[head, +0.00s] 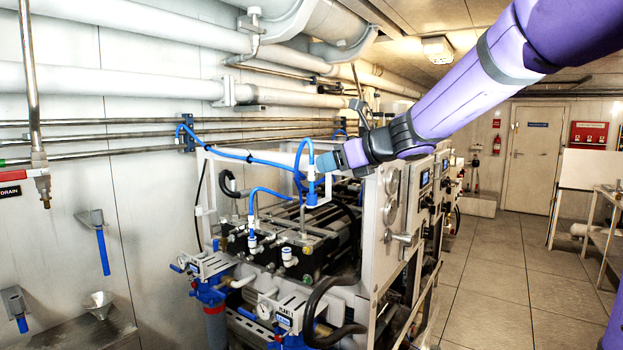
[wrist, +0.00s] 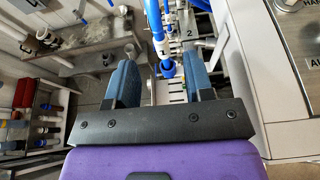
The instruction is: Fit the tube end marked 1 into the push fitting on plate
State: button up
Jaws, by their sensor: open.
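My gripper (head: 326,161) is at the end of my purple arm, above the front of the machine frame. In the wrist view its two blue fingers (wrist: 158,62) stand apart. A blue tube (wrist: 153,18) runs down between them, with a blue end piece (wrist: 168,68) nearer the right finger; I cannot tell whether it touches. In the head view a blue tube (head: 310,148) arches beside the fingertips, above a blue fitting (head: 312,193). White push fittings (head: 253,244) (head: 289,256) stand lower on the black blocks. I cannot read a mark 1 on any tube; a "2" (wrist: 189,33) shows on a plate.
A grey panel with gauges (head: 391,212) stands right of the fittings. Blue filter housings (head: 211,290) and a black hose (head: 318,305) are at the front. White pipes (head: 130,84) run along the left wall. The tiled floor (head: 497,270) at right is clear.

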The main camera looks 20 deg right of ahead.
aim_at(312, 167)
jog(key=x, duration=0.8)
jog(key=shift+d+f, duration=0.1)
grip_shut()
